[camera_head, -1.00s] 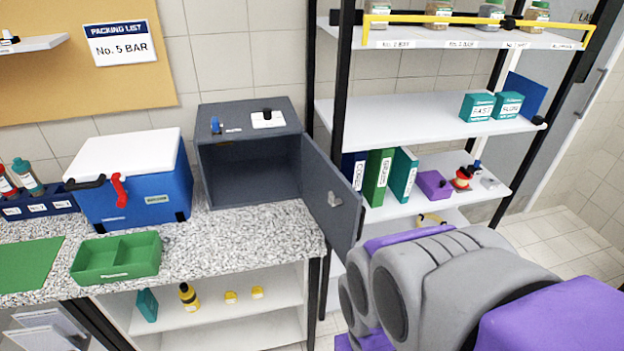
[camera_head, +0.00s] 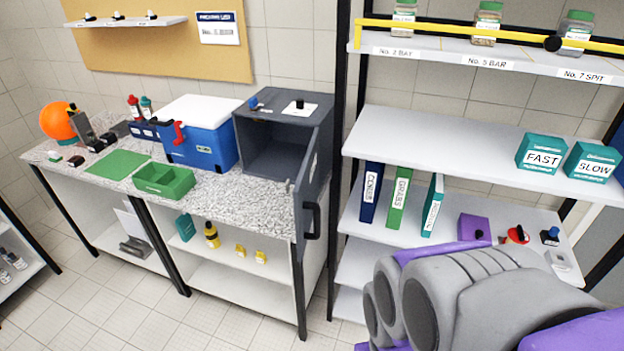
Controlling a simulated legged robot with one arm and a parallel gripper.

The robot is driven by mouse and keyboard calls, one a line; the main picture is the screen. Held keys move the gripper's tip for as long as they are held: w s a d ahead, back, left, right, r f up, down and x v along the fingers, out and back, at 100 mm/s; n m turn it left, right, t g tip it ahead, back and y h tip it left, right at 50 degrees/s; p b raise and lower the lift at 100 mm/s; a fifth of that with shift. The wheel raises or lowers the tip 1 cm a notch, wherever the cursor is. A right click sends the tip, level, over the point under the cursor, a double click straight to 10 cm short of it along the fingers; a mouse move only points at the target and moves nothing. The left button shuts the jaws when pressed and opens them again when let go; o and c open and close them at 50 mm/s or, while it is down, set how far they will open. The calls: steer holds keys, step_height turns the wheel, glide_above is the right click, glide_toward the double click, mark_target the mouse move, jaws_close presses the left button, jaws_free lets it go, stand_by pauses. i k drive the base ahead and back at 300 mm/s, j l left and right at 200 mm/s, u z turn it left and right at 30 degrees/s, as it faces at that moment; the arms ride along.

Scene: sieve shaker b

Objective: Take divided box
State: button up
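The green divided box (camera_head: 164,181) sits on the speckled counter (camera_head: 215,212), near its front edge, between a flat green mat (camera_head: 118,164) and the open grey cabinet. It is open at the top, with a divider inside, and looks empty. My arm shows at the lower right in grey and purple, in front of the shelf rack and well to the right of the box. My gripper's fingers are not visible in this view.
A blue cooler (camera_head: 203,145) with a white lid stands behind the box. The grey cabinet (camera_head: 282,109) has its door (camera_head: 307,197) swung out past the counter edge. A shelf rack (camera_head: 440,148) stands at right. The tiled floor (camera_head: 90,290) at left front is clear.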

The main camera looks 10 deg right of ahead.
mark_target(168, 181)
steer(key=l, duration=0.15)
steer(key=i+j, duration=0.3)
steer(key=j, duration=0.25)
steer(key=i+j, duration=0.25)
steer(key=j, duration=0.35)
steer(key=i+j, duration=0.3)
steer(key=j, duration=0.25)
steer(key=i+j, duration=0.25)
steer(key=j, duration=0.3)
steer(key=i+j, duration=0.3)
steer(key=j, duration=0.25)
steer(key=i+j+u, duration=0.1)
steer(key=i+j, duration=0.15)
steer(key=j, duration=0.35)
steer(key=i+j, duration=0.3)
steer(key=j, duration=0.25)
steer(key=i+j, duration=0.3)
steer(key=j, duration=0.2)
